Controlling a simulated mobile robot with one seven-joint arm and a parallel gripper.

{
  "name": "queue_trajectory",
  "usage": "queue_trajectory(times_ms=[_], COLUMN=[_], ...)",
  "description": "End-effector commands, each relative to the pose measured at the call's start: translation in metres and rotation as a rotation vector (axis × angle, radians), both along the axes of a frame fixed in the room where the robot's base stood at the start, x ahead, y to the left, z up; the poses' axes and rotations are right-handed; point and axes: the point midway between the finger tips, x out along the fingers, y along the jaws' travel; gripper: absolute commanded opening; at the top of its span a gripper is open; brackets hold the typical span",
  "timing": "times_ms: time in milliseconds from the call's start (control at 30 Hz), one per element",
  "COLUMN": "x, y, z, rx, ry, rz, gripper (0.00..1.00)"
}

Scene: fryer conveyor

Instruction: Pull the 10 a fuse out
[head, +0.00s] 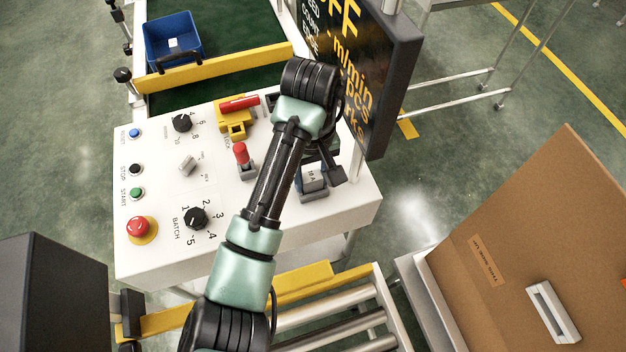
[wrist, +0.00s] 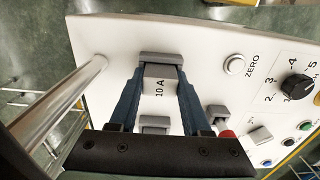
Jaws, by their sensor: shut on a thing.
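The fuse (wrist: 159,84), a grey block marked "10 A" with a wider grey cap, is at the centre of the wrist view. It also shows in the head view (head: 313,179) at the right side of the white control panel, partly behind my arm. My gripper (wrist: 160,73) has its blue fingers on both sides of the fuse and is shut on it. In the head view my gripper (head: 321,170) is partly hidden by my wrist. I cannot tell whether the fuse is fully seated in its holder.
The white panel (head: 270,215) carries several knobs and buttons, a red-topped switch (head: 241,154) and a yellow lockout with a red handle (head: 236,112). A dark display (head: 375,75) stands close behind my wrist. A metal post (wrist: 65,98) runs beside the panel. A cardboard box (head: 530,230) is at right.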

Motion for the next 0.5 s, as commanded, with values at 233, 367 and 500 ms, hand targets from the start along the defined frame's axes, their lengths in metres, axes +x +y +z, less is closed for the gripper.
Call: queue_trajectory(times_ms=[233, 367, 500], x=[0.0001, 0.0001, 0.0001], y=[-0.0001, -0.0001, -0.0001], z=[0.0038, 0.0054, 0.0070], rx=[0.000, 0.000, 0.000], ry=[0.000, 0.000, 0.000], rz=[0.000, 0.000, 0.000], gripper=[0.00, 0.00, 0.00])
